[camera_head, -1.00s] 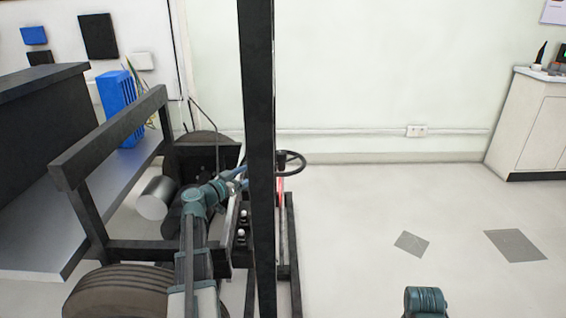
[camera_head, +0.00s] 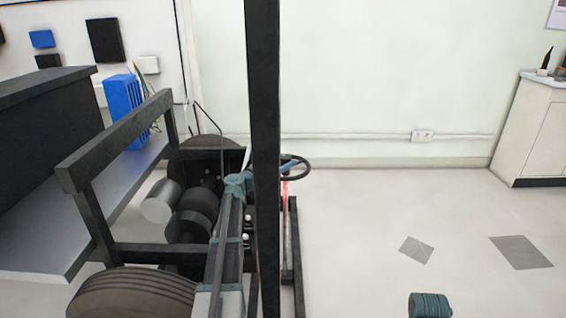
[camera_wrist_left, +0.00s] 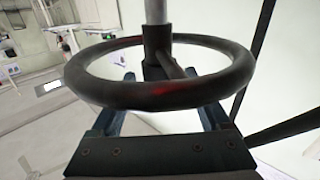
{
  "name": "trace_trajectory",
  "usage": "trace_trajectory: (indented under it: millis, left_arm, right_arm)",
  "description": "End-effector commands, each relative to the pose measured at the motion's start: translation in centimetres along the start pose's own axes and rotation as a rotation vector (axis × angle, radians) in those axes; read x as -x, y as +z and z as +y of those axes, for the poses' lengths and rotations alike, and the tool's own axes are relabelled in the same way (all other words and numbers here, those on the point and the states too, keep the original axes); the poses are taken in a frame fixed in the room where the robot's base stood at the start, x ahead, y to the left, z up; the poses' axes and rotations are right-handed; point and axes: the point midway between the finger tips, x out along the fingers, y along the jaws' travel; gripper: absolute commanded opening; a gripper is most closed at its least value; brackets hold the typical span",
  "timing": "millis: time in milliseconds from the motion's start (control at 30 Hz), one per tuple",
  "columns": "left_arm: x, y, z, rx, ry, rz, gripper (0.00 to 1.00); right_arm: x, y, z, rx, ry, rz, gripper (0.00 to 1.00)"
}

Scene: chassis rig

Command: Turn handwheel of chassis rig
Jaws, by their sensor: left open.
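The dark handwheel (camera_head: 303,176) stands on its column at the right side of the chassis rig, partly behind a black upright post in the head view. In the left wrist view the handwheel (camera_wrist_left: 160,97) is large and close, its near rim crossing in front of the fingers. My left gripper (camera_head: 288,166) is at the wheel's left part, mostly hidden by the post. In the wrist view its two fingers (camera_wrist_left: 165,90) are spread apart, with the rim across them; contact cannot be told. My right gripper is out of view.
The black post (camera_head: 263,120) stands in front of the wheel. The rig's black frame (camera_head: 115,140), a tyre (camera_head: 135,293) and a blue box (camera_head: 121,106) are at left. Open floor (camera_head: 370,220) lies to the right, with a white cabinet (camera_head: 535,130) beyond.

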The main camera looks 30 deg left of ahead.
Motion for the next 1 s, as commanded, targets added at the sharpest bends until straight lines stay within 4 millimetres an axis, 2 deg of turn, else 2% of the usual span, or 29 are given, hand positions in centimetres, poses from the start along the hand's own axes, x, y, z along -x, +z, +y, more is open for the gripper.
trace_trajectory:
  millis: [367, 800, 1000]
  left_arm:
    - [-0.42, 0.0, 0.0, 0.0, 0.0, 0.0, 0.8]
    - [-0.4, 0.0, 0.0, 0.0, 0.0, 0.0, 0.0]
    - [-0.39, 0.0, 0.01, 0.0, 0.0, 0.0, 0.0]
  right_arm:
    - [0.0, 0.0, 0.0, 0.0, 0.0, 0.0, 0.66]
    - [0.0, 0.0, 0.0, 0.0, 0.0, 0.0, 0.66]
    - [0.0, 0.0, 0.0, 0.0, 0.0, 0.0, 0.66]
